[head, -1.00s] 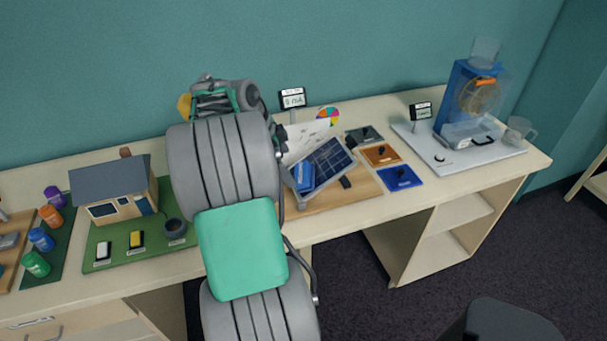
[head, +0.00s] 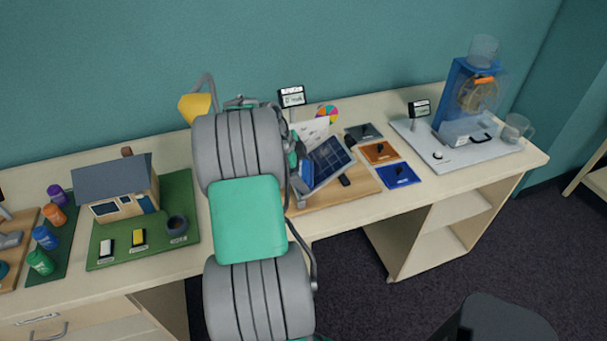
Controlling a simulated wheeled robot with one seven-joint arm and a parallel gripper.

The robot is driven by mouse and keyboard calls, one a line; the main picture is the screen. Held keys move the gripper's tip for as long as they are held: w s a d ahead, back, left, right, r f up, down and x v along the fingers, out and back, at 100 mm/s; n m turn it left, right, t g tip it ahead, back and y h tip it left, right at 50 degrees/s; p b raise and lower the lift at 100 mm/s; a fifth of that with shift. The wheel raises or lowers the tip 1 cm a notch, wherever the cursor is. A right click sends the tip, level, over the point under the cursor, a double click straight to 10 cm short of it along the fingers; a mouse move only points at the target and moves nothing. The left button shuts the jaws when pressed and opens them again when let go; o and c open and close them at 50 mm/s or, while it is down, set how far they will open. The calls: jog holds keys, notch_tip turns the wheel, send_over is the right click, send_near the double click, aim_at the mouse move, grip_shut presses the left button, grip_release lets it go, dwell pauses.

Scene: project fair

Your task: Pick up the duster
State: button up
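A small blue block-like thing (head: 306,177), which may be the duster, is at the left edge of the tilted solar panel (head: 328,162); I cannot tell for certain what it is. My arm covers the area just left of the panel. Grey and teal parts at the end of my arm show beside the blue thing, but my gripper's fingers cannot be made out. Whether they touch anything is hidden.
A model house (head: 118,190) on a green board stands left of my arm, with a yellow lamp (head: 195,108) behind. Coloured tiles (head: 398,174) lie right of the panel. A blue fan machine (head: 463,100) and clear jug (head: 516,128) are at the far right.

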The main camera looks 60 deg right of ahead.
aim_at(306, 168)
jog(key=c, duration=1.1)
jog(key=shift+r, duration=0.15)
jog(key=shift+r, duration=0.3)
jog(key=r, duration=0.1)
jog(key=r+b, duration=0.1)
jog(key=shift+a+r+b, duration=0.2)
jog(key=shift+r+b, duration=0.1)
jog(key=shift+r, duration=0.05)
jog(key=s+a+r+b, duration=0.2)
jog(key=s+a+r, duration=0.2)
jog(key=a+r, duration=0.5)
jog(key=a, duration=0.4)
jog(key=shift+r+b, duration=0.25)
jog(key=shift+b, duration=0.05)
